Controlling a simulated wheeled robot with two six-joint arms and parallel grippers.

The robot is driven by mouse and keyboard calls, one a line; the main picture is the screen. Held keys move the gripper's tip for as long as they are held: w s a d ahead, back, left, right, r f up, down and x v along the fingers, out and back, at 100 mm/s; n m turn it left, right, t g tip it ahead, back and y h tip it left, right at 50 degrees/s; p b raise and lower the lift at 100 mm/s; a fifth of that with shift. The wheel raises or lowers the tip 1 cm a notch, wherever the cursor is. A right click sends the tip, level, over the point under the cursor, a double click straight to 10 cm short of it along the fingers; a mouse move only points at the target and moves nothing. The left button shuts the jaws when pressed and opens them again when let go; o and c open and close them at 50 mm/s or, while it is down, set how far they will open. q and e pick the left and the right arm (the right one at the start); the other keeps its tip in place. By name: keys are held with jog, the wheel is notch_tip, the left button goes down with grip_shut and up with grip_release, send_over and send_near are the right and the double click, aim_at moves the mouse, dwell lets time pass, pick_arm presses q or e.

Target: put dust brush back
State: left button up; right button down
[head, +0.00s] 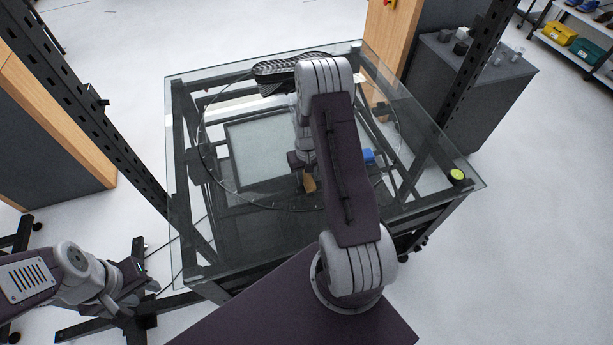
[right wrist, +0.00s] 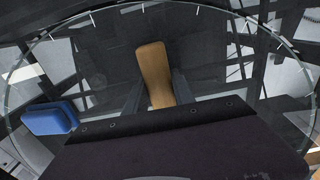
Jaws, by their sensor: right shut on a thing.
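The dust brush shows as a light wooden handle (head: 309,184) just below my right gripper (head: 303,174), over the front part of the glass turntable (head: 215,180). In the right wrist view the handle (right wrist: 153,66) stands between the two dark fingers of my right gripper (right wrist: 157,92), which is shut on it. The brush's bristles are hidden. I cannot tell whether the brush touches the glass. My left gripper (head: 138,285) is low at the left, beside the table and far from the brush; its jaws are too dark to read.
A blue block (head: 368,157) lies on the turntable right of the brush, also in the right wrist view (right wrist: 50,118). A black ribbed object (head: 282,69) lies at the back. A yellow-green button (head: 457,175) sits at the right corner. Dark posts (head: 85,110) flank the table.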

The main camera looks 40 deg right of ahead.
aim_at(307, 175)
jog(key=c, duration=1.1)
grip_release()
jog(key=shift+f, duration=0.1)
jog(key=shift+o, duration=0.2)
notch_tip(307, 175, up, 12)
jog(key=s+a+r+n, duration=0.1)
jog(key=s+a, duration=0.5)
jog(key=a, duration=0.2)
jog(key=s+a+r+n+t, duration=0.1)
jog(key=s+a+r+n, duration=0.1)
jog(key=s+a, duration=0.3)
jog(key=a, duration=0.3)
jog(key=shift+s+r+b, duration=0.15)
jog(key=shift+s+b, duration=0.2)
jog(key=shift+s, duration=0.05)
